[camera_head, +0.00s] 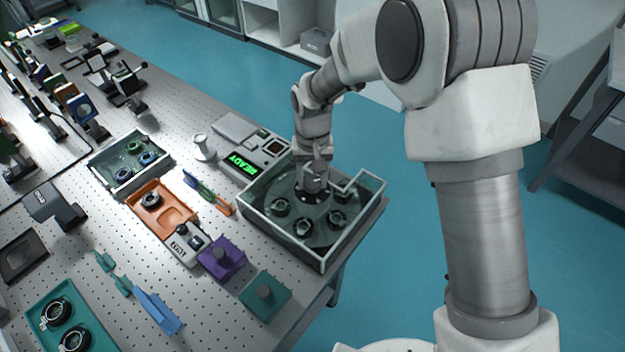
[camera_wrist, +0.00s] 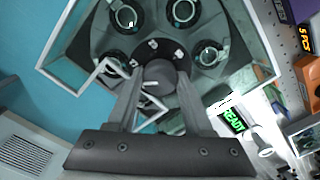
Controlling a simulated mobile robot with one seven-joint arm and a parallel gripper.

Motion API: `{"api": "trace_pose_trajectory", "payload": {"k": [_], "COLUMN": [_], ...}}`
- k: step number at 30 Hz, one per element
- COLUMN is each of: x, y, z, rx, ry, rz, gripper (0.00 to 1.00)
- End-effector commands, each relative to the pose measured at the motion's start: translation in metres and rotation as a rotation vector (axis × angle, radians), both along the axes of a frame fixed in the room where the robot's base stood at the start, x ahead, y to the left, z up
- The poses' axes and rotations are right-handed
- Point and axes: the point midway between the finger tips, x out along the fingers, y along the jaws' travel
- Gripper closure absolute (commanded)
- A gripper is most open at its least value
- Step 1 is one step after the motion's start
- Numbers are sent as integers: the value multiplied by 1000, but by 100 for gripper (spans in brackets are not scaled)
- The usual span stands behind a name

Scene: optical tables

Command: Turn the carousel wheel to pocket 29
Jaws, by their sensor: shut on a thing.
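The carousel wheel (camera_head: 307,232) is a dark green disc inside a clear-walled box at the table's right edge. Several round dark pockets or mounts sit around it, three showing clearly at its front. In the wrist view the wheel (camera_wrist: 118,44) also shows, with a dark centre hub and a grey round knob (camera_wrist: 160,75). My gripper (camera_head: 314,180) reaches down over the wheel's middle. In the wrist view my gripper (camera_wrist: 158,88) has its fingers on both sides of the knob, shut on it. The pocket numbers are too small to read.
A grey instrument with a green READY display (camera_head: 241,164) stands behind the box. The box's clear walls (camera_head: 322,262) surround the wheel closely. An orange tray (camera_head: 172,222), a purple block (camera_head: 222,258) and a teal block (camera_head: 265,296) stand to the left.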

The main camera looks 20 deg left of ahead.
Motion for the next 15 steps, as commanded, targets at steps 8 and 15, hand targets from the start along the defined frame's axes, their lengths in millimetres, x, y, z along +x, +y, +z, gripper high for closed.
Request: {"api": "trace_pose_trajectory", "payload": {"k": [8, 15], "x": [0, 0], "y": [0, 1], "z": [0, 0], "rx": [1, 0], "ry": [-2, -1], "rz": [-139, -258], "gripper": [100, 100]}}
